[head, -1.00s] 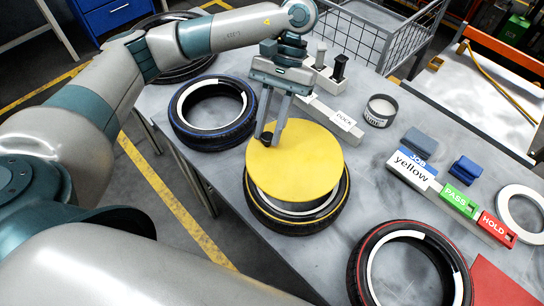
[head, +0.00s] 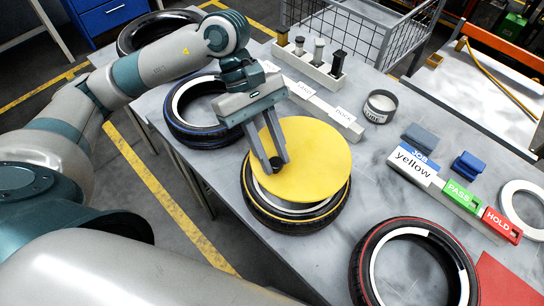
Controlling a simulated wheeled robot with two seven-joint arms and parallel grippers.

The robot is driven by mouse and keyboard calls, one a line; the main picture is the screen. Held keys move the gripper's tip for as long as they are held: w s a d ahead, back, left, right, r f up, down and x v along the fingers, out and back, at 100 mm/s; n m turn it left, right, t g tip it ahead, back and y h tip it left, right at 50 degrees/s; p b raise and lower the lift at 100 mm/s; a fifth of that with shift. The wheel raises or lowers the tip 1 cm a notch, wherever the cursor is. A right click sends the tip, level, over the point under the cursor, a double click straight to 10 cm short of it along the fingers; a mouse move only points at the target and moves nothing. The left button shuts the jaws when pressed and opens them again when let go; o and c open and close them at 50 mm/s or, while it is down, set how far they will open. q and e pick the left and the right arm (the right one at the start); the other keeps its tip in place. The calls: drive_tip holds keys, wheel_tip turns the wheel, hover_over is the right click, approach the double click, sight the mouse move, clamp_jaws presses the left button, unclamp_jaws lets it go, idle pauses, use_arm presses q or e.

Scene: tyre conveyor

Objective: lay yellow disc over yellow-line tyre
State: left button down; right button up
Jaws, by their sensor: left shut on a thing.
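The yellow disc (head: 318,160) is a flat round plate with a small dark knob near its left side. My left gripper (head: 277,165) reaches down from the upper left and is shut on the disc by this knob. The yellow-line tyre (head: 285,222) lies flat on the table under the disc, with a thin yellow ring on its sidewall. The disc covers most of its opening but sits off-centre towards the upper right, leaving the near rim showing. It appears to be above the tyre; I cannot tell whether they touch. My right gripper is out of view.
A blue-line tyre (head: 180,132) lies to the left and a red-line tyre (head: 372,240) at the lower right. Bare table lies right of the disc.

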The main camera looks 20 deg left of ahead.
use_arm(q)
drive_tip(key=shift+s+d+r+n+t, duration=0.2)
drive_tip(key=shift+s+n+t, duration=0.15)
drive_tip(key=shift+n, duration=0.25)
drive_tip(key=shift+s+r, duration=0.1)
drive_tip(key=shift+s, duration=0.05)
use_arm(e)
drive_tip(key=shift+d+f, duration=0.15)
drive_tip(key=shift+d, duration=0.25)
use_arm(q)
drive_tip(key=shift+f, duration=0.2)
